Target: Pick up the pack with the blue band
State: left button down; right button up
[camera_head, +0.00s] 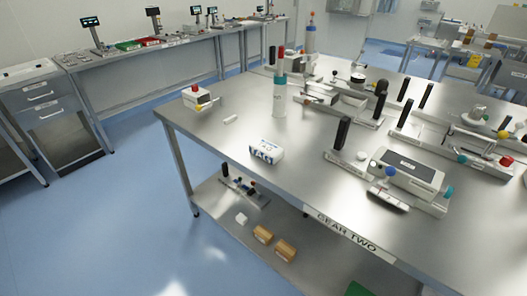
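A small white pack (266,152) with blue bands or markings lies on the steel table (235,155), near its front left edge in the head view. The print on it is too small to read for sure. Nothing touches it, and its near side faces me. Neither my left gripper nor my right gripper is in view.
A white cylinder with a teal band (279,98) stands behind the pack. A small white box with a red button (196,96) stands at the far left corner. Machine fixtures (408,172) crowd the right. The lower shelf holds small brown boxes (264,234). Blue floor is clear at left.

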aim_at(271, 153)
jog(key=i+j, duration=0.1)
jog(key=i, duration=0.3)
jog(key=i+j+z, duration=0.1)
jog(key=i, duration=0.35)
